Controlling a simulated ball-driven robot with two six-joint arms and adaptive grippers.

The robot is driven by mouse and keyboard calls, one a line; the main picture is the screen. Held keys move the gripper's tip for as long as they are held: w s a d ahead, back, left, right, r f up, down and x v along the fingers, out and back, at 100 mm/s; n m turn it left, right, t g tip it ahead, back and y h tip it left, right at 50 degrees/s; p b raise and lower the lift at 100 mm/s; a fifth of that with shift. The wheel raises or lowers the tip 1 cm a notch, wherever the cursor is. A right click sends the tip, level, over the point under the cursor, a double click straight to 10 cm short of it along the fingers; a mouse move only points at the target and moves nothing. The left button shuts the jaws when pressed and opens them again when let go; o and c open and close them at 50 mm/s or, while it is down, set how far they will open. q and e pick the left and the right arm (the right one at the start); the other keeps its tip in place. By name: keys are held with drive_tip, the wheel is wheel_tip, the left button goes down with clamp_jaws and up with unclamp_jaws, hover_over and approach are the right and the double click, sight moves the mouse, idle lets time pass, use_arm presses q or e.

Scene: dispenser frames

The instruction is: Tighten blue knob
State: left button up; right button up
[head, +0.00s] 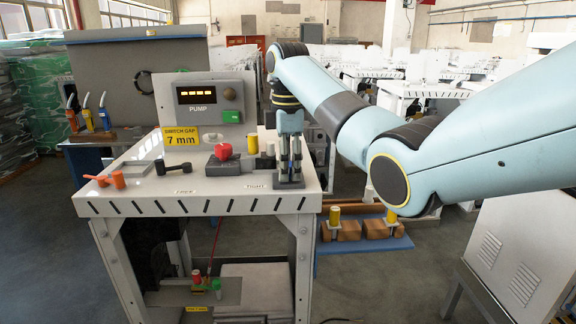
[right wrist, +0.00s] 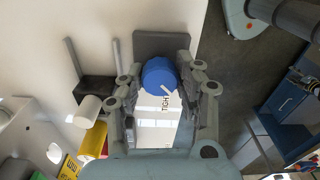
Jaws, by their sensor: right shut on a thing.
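The blue knob (right wrist: 157,74) sits between the two fingers of my right gripper (right wrist: 159,79) in the right wrist view. The fingers close on it from both sides. A white pointer line shows on the knob, beside dark lettering on the pale surface. A dark grey block lies under and behind it. In the head view my right gripper (head: 289,178) points straight down at the right end of the white table (head: 160,190), near a "TIGHT" label. The blue knob is hidden there by the gripper. My left gripper is not in view.
A red knob (head: 223,151) on a dark block stands left of the gripper. A yellow cylinder (head: 252,144) stands between them. A black handle (head: 174,168) and an orange handle (head: 104,179) lie further left. The pump panel (head: 211,105) rises behind.

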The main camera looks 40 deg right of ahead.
drive_tip(key=m, duration=0.4)
drive_tip(key=shift+f+m, duration=0.1)
drive_tip(key=shift+m, duration=0.2)
drive_tip(key=m, duration=0.4)
idle(0.4)
drive_tip(key=o, duration=1.1)
drive_tip(key=shift+o, duration=0.2)
